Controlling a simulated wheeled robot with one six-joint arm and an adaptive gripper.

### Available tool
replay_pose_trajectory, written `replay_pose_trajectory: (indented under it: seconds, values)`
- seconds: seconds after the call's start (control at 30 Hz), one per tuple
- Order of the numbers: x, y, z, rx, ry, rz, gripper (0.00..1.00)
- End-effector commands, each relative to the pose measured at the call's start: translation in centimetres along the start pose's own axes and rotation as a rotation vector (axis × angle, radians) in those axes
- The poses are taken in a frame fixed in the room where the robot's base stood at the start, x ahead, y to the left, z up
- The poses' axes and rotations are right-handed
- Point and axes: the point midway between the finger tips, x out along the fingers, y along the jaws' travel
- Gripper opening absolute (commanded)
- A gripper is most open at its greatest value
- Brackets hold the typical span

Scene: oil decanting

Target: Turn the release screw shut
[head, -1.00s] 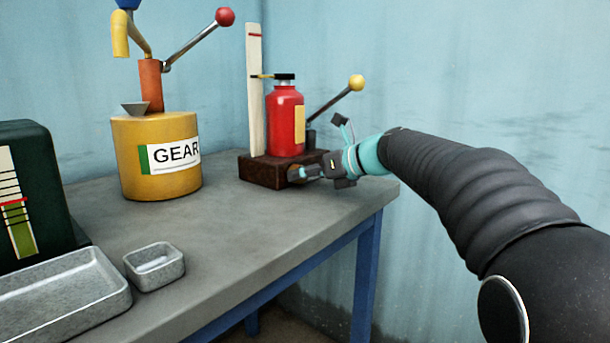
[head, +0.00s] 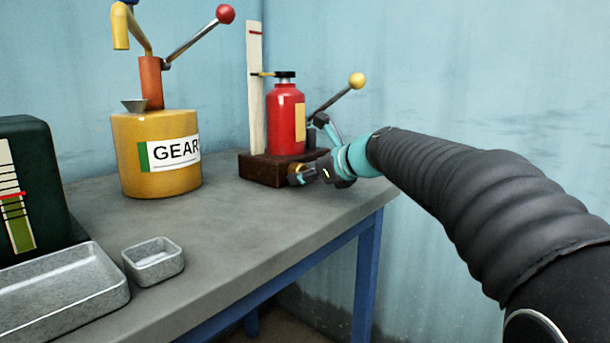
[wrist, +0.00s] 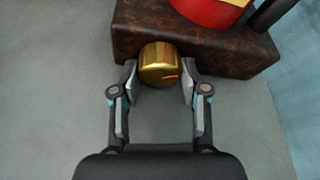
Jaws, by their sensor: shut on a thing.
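The release screw is a round brass knob (wrist: 157,62) on the front of a dark brown base block (wrist: 205,42). A short red mark shows low on the right of its face in the wrist view. My gripper (wrist: 159,78) has one finger on each side of the knob and is shut on it. In the head view my gripper (head: 300,176) is at the front right of the base block (head: 262,172) and hides most of the knob. A red bottle-shaped jack (head: 286,122) stands upright on the block, with a yellow-balled lever (head: 338,96) behind it.
A pale upright scale board (head: 256,85) stands behind the red jack. A yellow GEAR drum (head: 157,178) with a red-balled lever is to the left. A small metal tray (head: 155,275) and a larger one (head: 95,312) lie in front. The grey tabletop (head: 245,235) between is clear.

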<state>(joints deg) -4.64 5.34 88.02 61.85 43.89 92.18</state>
Motion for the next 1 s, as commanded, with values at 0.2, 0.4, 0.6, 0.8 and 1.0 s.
replay_pose_trajectory:
  seconds: [0.2,0.4,0.6,0.8,1.0]
  values:
    - [0.0,0.1,0.0,-0.003,0.001,0.000,0.10]
    - [0.0,0.1,0.0,-0.003,0.001,0.000,0.60]
    - [0.0,0.0,0.0,-0.002,0.000,0.000,0.70]
    - [-0.2,0.0,0.0,-0.003,0.000,-0.001,0.70]
    - [-2.7,-0.1,0.0,-0.003,0.000,-0.004,0.70]
